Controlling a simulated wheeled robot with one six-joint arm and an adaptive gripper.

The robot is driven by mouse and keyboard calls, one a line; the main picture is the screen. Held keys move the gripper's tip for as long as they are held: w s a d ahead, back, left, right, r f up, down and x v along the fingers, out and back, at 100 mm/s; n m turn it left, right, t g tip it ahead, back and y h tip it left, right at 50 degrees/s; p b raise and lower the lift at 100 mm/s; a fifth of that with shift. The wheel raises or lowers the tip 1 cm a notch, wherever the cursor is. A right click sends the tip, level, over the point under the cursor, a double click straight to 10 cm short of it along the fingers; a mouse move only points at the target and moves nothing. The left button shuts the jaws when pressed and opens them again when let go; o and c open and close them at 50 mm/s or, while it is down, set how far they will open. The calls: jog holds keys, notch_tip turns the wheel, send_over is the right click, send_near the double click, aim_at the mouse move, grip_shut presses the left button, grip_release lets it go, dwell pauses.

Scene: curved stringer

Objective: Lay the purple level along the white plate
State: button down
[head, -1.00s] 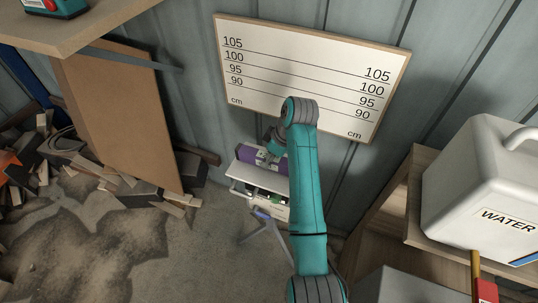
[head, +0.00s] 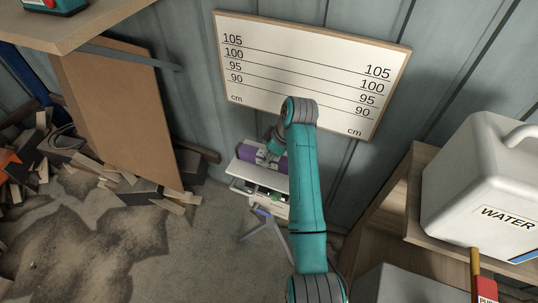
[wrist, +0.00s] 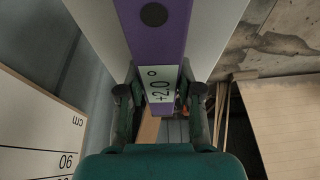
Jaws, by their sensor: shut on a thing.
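The purple level (head: 249,154) is a long bar in the head view, at the white stand below the wall board. My gripper (wrist: 160,95) is shut on the level, with one finger on each side of its near end.
The wall board (head: 310,65) with height marks hangs behind. A shelf with a white water container (head: 480,190) stands right. Bare floor (head: 190,250) is clear at front left.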

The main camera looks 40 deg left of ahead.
jog(key=c, duration=0.7)
grip_release()
jog(key=shift+v, duration=3.75)
